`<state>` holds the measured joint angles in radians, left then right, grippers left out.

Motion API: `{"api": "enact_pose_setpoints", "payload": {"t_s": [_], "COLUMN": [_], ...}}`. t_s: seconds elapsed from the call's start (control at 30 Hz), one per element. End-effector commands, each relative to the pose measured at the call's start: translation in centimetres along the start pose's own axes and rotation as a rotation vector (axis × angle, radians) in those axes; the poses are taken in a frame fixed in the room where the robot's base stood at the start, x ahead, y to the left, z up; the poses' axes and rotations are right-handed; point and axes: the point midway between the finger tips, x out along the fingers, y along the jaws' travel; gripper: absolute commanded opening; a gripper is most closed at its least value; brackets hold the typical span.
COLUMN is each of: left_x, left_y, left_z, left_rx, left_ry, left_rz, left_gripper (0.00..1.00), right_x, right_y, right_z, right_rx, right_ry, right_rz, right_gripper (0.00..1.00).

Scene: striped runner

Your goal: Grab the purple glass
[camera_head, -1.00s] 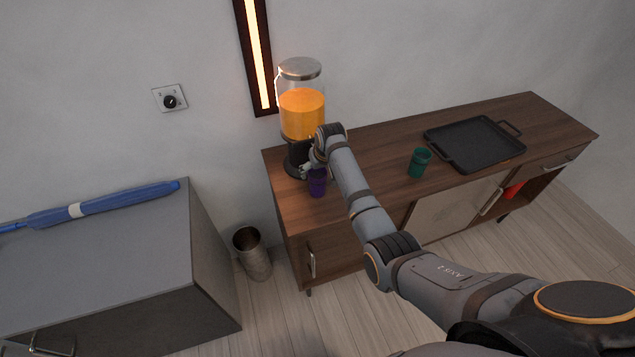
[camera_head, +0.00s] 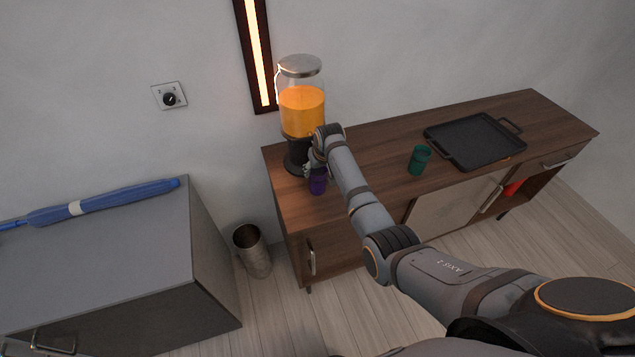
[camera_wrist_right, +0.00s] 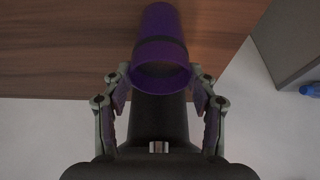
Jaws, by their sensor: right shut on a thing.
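The purple glass (camera_head: 317,186) stands upright near the left front of the wooden sideboard, just in front of the juice dispenser. My right gripper (camera_head: 313,173) reaches down to it from above and partly hides it. In the right wrist view the purple glass (camera_wrist_right: 161,62) lies between the two fingers of my right gripper (camera_wrist_right: 160,90). The fingers are on either side of its rim, shut on it. My left gripper is not in view.
A dispenser of orange juice (camera_head: 302,110) stands right behind the glass. A green glass (camera_head: 419,160) and a black tray (camera_head: 474,141) are to the right on the sideboard (camera_head: 380,150). A metal bin (camera_head: 252,252) stands on the floor, beside a grey cabinet (camera_head: 100,260) holding a blue umbrella-like object (camera_head: 110,203).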

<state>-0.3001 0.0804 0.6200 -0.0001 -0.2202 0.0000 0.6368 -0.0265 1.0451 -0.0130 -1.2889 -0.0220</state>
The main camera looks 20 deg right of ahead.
Motion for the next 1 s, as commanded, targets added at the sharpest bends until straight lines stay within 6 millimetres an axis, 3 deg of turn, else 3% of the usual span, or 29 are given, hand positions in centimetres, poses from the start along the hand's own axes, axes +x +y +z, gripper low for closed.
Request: {"api": "enact_pose_setpoints", "payload": {"t_s": [0.37, 0.6, 0.77, 1.0], "left_x": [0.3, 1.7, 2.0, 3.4], "left_y": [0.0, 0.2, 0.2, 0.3], "left_z": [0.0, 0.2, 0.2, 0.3], "left_rx": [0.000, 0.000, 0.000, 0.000], "left_ry": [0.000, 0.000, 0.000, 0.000], "left_rz": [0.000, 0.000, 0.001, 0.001], "left_gripper": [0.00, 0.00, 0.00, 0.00], "right_x": [-0.5, -3.2, -4.4, -6.9], "right_y": [0.0, 0.0, 0.0, 0.0], "right_z": [-0.3, -1.1, 2.2, 8.8], "right_rx": [0.000, 0.000, 0.000, 0.000], "right_ry": [0.004, 0.003, 0.001, 0.000], "right_rz": [0.000, 0.000, 0.000, 0.000], "right_gripper": [0.00, 0.00, 0.00, 0.00]}}
